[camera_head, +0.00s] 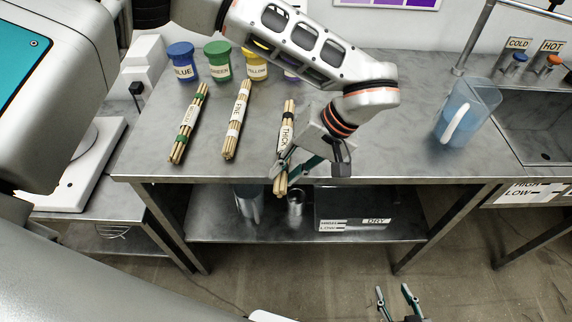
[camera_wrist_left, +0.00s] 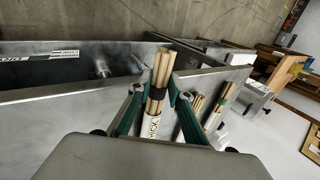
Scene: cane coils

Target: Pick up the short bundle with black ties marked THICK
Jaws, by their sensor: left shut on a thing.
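The bundle with black ties and a white THICK label (camera_head: 286,133) is at the front middle of the table, its near end showing past the front edge. My left gripper (camera_head: 282,168) is shut on it near that end. In the left wrist view, the bundle (camera_wrist_left: 160,72) lies between the green fingers of my left gripper (camera_wrist_left: 156,86), its label partly hidden. I cannot tell whether the bundle is clear of the tabletop. My right gripper (camera_head: 394,288) is open and empty, low at the bottom of the head view, beyond the table's front.
A FINE bundle (camera_head: 237,120) with white ties and a green-tied bundle (camera_head: 188,124) lie to the left. A blue jug (camera_head: 467,110) and sink (camera_head: 540,130) are right.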

